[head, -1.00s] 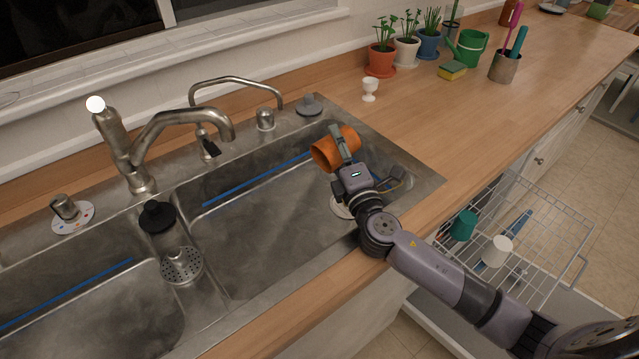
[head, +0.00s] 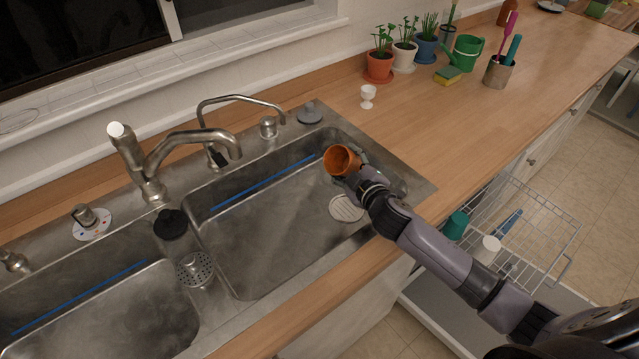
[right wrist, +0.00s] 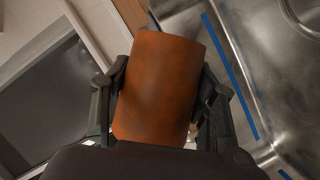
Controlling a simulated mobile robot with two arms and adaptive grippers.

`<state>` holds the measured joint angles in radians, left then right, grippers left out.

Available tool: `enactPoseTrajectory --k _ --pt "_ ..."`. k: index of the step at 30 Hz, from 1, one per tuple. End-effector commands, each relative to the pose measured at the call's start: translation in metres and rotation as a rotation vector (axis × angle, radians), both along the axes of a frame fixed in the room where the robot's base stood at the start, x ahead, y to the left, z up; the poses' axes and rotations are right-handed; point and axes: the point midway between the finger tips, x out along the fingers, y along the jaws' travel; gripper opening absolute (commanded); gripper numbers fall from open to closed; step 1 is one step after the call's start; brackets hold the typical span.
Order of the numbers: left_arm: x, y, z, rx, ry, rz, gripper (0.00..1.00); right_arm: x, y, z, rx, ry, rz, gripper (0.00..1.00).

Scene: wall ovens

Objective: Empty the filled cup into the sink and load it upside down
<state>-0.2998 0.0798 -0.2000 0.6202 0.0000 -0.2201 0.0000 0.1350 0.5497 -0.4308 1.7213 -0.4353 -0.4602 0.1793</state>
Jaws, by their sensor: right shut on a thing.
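An orange cup (head: 341,160) is held over the right sink basin (head: 270,235), tipped on its side with its open mouth toward the camera and the left. My right gripper (head: 354,172) is shut on it; in the right wrist view the fingers (right wrist: 160,95) press both sides of the cup (right wrist: 158,85). The cup's inside looks orange, and no liquid can be made out. A pulled-out dishwasher rack (head: 530,245) is at the lower right, with a teal cup (head: 456,226) and a white cup (head: 487,249) in it. My left gripper is not in view.
The main faucet (head: 185,150) and a thinner faucet (head: 240,100) stand behind the basins. A white egg cup (head: 368,96), potted plants (head: 380,65), a sponge (head: 447,75) and a green watering can (head: 466,52) are on the counter. The front right counter is clear.

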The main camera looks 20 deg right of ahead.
Motion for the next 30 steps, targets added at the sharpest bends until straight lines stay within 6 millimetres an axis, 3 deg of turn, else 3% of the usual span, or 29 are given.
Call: enactPoseTrajectory --k 1,6,12,19,30 --pt "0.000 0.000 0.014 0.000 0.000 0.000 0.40 0.000 0.000 0.008 0.032 0.014 -0.001 0.26" --pt "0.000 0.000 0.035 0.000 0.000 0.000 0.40 0.001 -0.003 0.013 0.137 0.056 0.000 0.26" --pt "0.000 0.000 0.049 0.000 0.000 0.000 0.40 0.005 -0.014 0.002 0.285 0.120 0.006 0.26" --pt "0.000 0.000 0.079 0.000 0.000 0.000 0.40 0.011 -0.023 0.013 0.438 0.183 0.013 0.26" --pt "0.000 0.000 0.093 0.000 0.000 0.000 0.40 0.016 -0.033 0.017 0.652 0.277 0.021 0.26"
